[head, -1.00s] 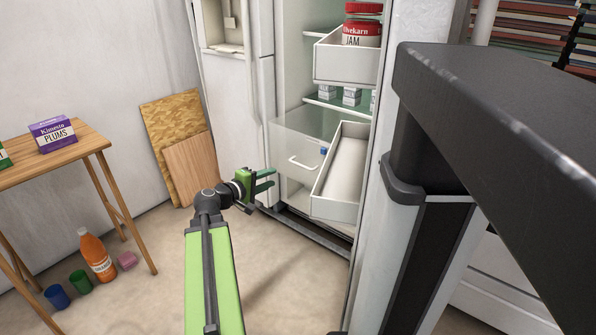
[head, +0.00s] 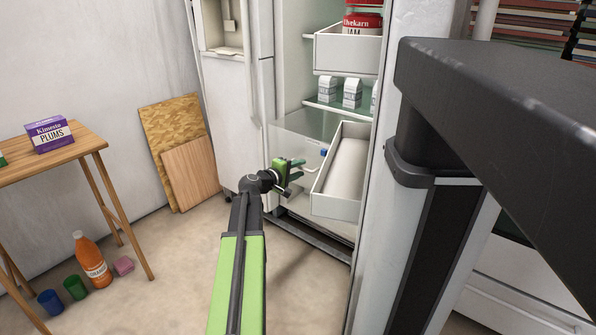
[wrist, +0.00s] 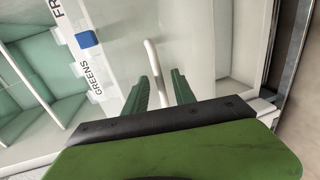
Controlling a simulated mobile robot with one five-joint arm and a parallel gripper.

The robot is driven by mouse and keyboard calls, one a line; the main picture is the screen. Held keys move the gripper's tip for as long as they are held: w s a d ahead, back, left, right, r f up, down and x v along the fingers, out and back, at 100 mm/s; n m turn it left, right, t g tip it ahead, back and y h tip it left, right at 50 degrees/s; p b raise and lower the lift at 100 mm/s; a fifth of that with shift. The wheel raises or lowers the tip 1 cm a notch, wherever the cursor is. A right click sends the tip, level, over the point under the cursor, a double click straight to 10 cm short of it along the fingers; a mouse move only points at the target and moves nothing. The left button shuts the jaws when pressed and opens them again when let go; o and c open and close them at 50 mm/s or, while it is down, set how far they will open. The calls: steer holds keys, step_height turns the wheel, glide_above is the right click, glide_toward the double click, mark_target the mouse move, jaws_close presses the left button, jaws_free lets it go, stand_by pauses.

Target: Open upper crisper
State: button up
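A clear-fronted crisper drawer (head: 290,135) sits low inside the open fridge, under a glass shelf, and looks shut. In the wrist view, its front (wrist: 200,40) carries a pale bar handle (wrist: 153,60), a "GREENS" label (wrist: 90,78) and a blue slider (wrist: 87,39). My gripper (head: 301,168) is at the drawer front, its green fingers pointing at it. In the wrist view, my gripper (wrist: 163,82) is open, with the handle's near end appearing between the fingers. I cannot tell whether they touch it. Only one crisper is clearly visible; my gripper partly hides its handle in the head view.
A white door bin (head: 340,185) stands close to the right of my gripper. Another bin (head: 346,55) above holds a jam jar (head: 362,24). Milk cartons (head: 351,92) stand on the shelf.

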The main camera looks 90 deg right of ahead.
steer(key=shift+c, duration=0.2)
jaws_close()
steer(key=shift+a, duration=0.1)
stand_by(1.0)
